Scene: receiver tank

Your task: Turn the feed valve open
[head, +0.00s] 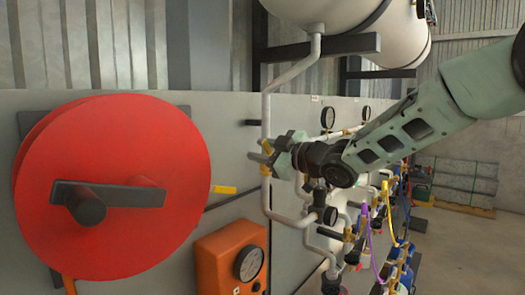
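My gripper (270,152) is at the vertical white pipe in the middle of the head view, with the arm reaching in from the right. A small yellow handle (267,146) shows at its fingertips, in front of the pipe. A brass-coloured valve body (265,171) sits on the pipe just below the fingers. I take this to be the feed valve, but no label is readable. The fingers overlap the handle in the picture. I cannot tell whether they grip it or stand apart from it.
A large red hose reel (112,185) fills the left. A second yellow handle (224,189) sticks out beside it. An orange box with a gauge (231,260) stands below. White tanks (330,14) hang above. Gauges, valves and coloured hoses (376,240) line the wall at right. Floor at far right is open.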

